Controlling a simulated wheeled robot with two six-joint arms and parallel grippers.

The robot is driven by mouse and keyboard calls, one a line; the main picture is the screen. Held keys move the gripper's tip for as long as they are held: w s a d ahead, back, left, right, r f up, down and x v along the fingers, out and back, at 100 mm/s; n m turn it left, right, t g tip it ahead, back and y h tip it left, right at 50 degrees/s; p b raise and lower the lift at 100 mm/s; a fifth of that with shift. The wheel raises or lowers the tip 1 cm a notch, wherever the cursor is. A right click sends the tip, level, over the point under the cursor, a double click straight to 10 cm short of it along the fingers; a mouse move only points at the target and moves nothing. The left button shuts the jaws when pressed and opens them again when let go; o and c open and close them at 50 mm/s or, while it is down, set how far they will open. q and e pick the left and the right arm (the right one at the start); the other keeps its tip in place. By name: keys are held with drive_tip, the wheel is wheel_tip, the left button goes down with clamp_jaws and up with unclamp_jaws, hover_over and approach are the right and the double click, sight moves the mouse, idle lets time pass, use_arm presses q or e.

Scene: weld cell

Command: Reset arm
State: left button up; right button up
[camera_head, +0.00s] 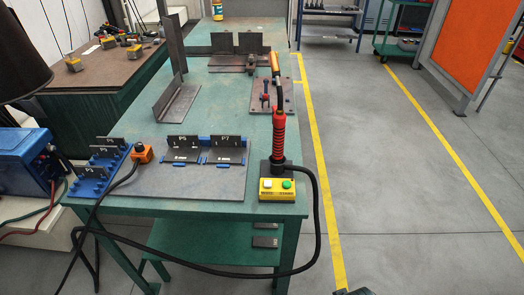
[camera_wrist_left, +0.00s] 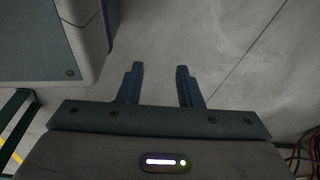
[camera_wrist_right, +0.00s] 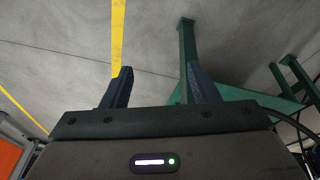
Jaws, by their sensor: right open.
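My left gripper (camera_wrist_left: 160,78) shows in the left wrist view, its two fingers apart with nothing between them, over bare grey floor. My right gripper (camera_wrist_right: 158,82) shows in the right wrist view, its fingers wider apart and empty, over floor with a yellow line and a green table leg (camera_wrist_right: 187,50). Neither gripper touches anything. In the head view neither gripper can be made out; a small dark part at the bottom edge is too cut off to tell.
A green welding table (camera_head: 225,207) stands ahead. It bears a red-handled torch (camera_head: 279,135) in a holder, a yellow button box (camera_head: 278,190), dark plates on blue fixtures (camera_head: 183,150) and steel angles (camera_head: 175,103). A black cable hangs over the front edge. Floor right of the table is clear.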

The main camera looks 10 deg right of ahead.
drive_tip(key=s+d+f+p, duration=0.1)
drive_tip(key=s+f, duration=0.1)
drive_tip(key=f, duration=0.6)
drive_tip(key=s+d+f+p, duration=0.1)
drive_tip(key=s+f, duration=0.1)
drive_tip(key=f, duration=0.6)
use_arm(q)
drive_tip(key=s, duration=0.1)
drive_tip(key=s+f+p, duration=0.1)
drive_tip(key=s, duration=0.2)
drive_tip(key=shift+s+a+f+p, duration=0.2)
drive_tip(key=shift+s+a+p, duration=0.1)
drive_tip(key=shift+s+p, duration=0.1)
use_arm(e)
drive_tip(key=s+f+g, duration=0.1)
drive_tip(key=s+f, duration=0.9)
drive_tip(key=f, duration=0.1)
drive_tip(key=shift+d+f+g, duration=0.25)
drive_tip(key=shift+f+g, duration=0.05)
